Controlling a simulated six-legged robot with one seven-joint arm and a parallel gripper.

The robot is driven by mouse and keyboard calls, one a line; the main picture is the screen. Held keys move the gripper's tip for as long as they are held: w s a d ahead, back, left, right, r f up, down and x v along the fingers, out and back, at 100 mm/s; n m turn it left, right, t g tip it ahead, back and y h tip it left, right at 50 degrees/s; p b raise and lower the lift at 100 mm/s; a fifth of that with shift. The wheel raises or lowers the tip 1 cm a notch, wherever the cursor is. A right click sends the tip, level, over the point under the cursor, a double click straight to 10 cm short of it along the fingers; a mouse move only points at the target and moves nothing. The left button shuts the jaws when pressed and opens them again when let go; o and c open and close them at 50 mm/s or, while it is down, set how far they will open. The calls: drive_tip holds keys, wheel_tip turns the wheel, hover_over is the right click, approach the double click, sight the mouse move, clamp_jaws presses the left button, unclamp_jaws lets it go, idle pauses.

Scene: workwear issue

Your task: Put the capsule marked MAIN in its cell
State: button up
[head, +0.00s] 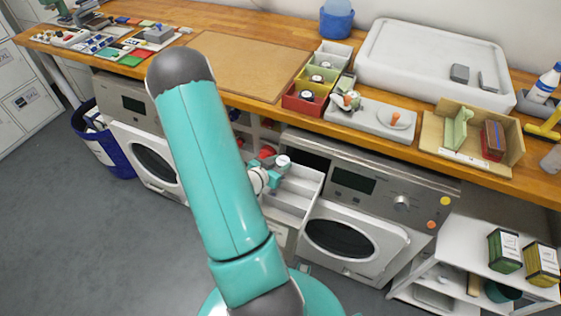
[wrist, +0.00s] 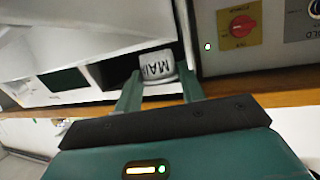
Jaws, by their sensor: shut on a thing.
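My gripper (wrist: 160,88) is shut on a white capsule (wrist: 157,66) in the wrist view. Its dark letters appear upside down and read "MAI", with the rest hidden. The capsule is between the fingertips, in front of a dark square opening (wrist: 108,73) in a white front. I cannot tell whether it is partly inside. In the head view my gripper (head: 275,168) is below the counter's front edge, with the white capsule (head: 283,160) at its tip, above a pulled-out white drawer (head: 306,186).
A panel with a red knob (wrist: 242,26) is right of the fingers in the wrist view. The wooden counter (head: 225,99) runs above, with coloured bins (head: 305,106) and a white tray (head: 430,95). A washing machine (head: 345,238) stands right of the drawer.

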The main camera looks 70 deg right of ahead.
drive_tip(key=shift+a, duration=0.1)
drive_tip(key=shift+f, duration=0.6)
drive_tip(key=o, duration=0.9)
drive_tip(key=shift+o, duration=0.2)
drive_tip(key=shift+r, duration=0.35)
drive_tip(key=v, duration=1.2)
drive_tip(key=shift+r, duration=0.25)
